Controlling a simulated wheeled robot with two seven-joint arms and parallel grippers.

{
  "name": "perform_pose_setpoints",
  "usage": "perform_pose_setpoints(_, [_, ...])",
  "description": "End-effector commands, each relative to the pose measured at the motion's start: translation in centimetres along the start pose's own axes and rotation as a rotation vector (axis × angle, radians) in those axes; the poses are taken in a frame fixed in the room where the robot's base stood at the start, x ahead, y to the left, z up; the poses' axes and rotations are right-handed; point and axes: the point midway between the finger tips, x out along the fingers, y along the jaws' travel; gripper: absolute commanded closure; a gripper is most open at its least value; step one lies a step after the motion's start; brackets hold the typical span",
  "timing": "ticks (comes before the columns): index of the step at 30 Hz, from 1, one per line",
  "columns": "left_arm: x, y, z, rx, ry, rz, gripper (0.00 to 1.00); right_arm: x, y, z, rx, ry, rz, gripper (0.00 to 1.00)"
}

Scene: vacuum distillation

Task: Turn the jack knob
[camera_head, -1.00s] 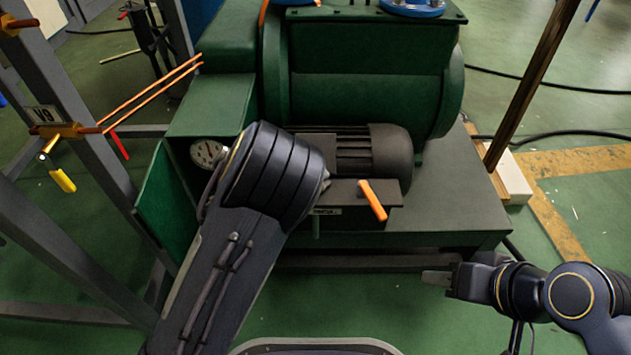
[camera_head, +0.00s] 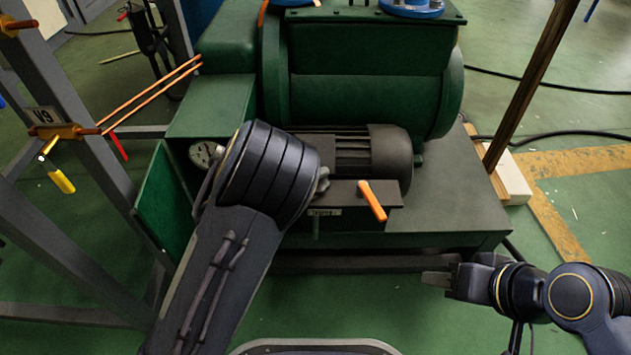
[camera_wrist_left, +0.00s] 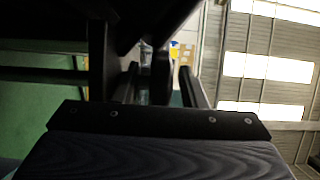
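I cannot make out a jack knob for certain in either view. My left arm reaches up from the bottom in the head view, and its bulky wrist hides the left gripper there. In the left wrist view, the two fingers of my left gripper (camera_wrist_left: 160,90) stand apart, with a dark upright part (camera_wrist_left: 161,72) showing between or beyond them; whether they touch it is unclear. My right gripper (camera_head: 438,278) is at the lower right of the head view, over bare floor in front of the machine. Its fingers are seen edge-on, and nothing shows in them.
A green pump machine (camera_head: 365,95) with a dark motor (camera_head: 375,155) fills the middle. An orange lever (camera_head: 372,201) sits on its front bracket. A gauge (camera_head: 205,153) is left of my left wrist. A grey frame (camera_head: 75,110) carries valve V9 with a yellow handle (camera_head: 61,180).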

Motion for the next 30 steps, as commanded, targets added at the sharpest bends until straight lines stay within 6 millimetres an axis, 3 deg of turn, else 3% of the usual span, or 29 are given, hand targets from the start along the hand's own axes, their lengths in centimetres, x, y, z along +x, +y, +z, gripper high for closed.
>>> perform_pose_setpoints(5, [-1.5,-0.1,0.1,-0.002,-0.005,0.002,0.62,-0.5,-0.2,-0.2,0.0,0.0,0.0,0.62])
perform_pose_setpoints(16, [-7.2,-0.1,0.1,0.0,-0.004,0.0,0.62,-1.5,-0.7,-0.8,0.0,0.0,0.0,0.62])
perform_pose_setpoints(26, [-7.8,0.0,0.0,0.0,0.0,-0.001,0.62,-1.5,-0.7,-0.8,0.0,0.0,0.0,0.62])
perform_pose_setpoints(30, [-7.8,-0.1,0.0,0.0,0.0,-0.001,0.46,-1.6,-0.7,-0.8,0.0,0.0,0.0,0.62])
